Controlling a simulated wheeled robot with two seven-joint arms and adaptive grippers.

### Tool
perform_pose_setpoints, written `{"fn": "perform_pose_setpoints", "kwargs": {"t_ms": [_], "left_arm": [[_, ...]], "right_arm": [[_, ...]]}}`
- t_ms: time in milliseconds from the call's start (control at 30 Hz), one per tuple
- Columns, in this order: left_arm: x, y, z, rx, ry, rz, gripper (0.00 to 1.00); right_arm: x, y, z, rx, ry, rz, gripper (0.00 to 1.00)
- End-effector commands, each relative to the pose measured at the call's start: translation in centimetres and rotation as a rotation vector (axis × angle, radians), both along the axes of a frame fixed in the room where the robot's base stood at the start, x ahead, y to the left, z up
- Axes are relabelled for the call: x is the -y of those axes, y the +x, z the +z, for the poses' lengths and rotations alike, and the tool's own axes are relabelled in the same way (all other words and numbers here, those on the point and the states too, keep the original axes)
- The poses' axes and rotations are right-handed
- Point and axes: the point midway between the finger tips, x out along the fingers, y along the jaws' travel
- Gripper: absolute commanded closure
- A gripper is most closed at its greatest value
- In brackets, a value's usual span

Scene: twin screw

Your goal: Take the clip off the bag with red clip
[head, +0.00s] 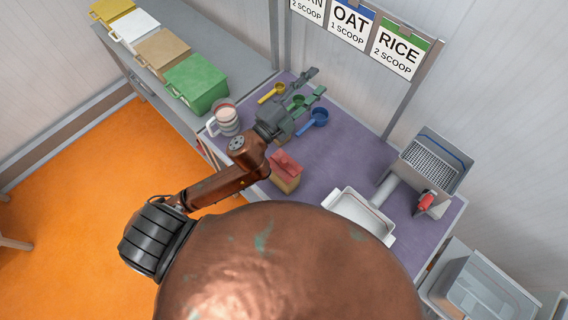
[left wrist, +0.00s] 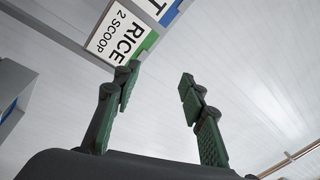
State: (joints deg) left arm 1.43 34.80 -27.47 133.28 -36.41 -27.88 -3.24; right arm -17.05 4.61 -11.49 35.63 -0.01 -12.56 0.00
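A small tan bag (head: 286,182) stands on the purple mat near the counter's front edge. Its top is red (head: 285,161); the clip's shape is too small to make out apart from the bag. My left gripper (head: 315,82) is beyond the bag, over the scoops, pointing toward the back wall. Its green-padded fingers are apart with nothing between them, as the left wrist view (left wrist: 160,76) also shows. The bag is not in the left wrist view. My right gripper is not in view.
Yellow (head: 267,97), green (head: 297,103) and blue (head: 315,120) scoops lie near the gripper. A striped jug (head: 227,119) stands left. A white tray (head: 358,213) and a grey hopper machine (head: 437,158) are right. Label cards (head: 398,50) hang behind.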

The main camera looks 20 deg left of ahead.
Motion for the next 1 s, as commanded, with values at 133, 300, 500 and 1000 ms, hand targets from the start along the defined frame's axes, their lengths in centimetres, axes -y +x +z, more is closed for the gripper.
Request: {"fn": "perform_pose_setpoints", "kwargs": {"t_ms": [133, 300, 500, 1000], "left_arm": [[12.6, -6.2, 5.6, 0.417, 0.407, -0.395, 0.61], [19.2, -14.6, -1.0, 0.744, 0.946, -0.834, 0.61], [11.5, -16.2, -13.8, 0.822, 1.621, -1.272, 0.61], [-3.9, -12.3, -20.3, 0.576, 2.171, -1.569, 0.61]], "right_arm": [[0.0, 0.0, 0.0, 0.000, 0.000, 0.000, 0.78], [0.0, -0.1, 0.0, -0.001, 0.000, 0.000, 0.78], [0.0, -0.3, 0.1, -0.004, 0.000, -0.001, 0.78], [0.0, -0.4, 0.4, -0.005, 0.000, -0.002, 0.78]]}}
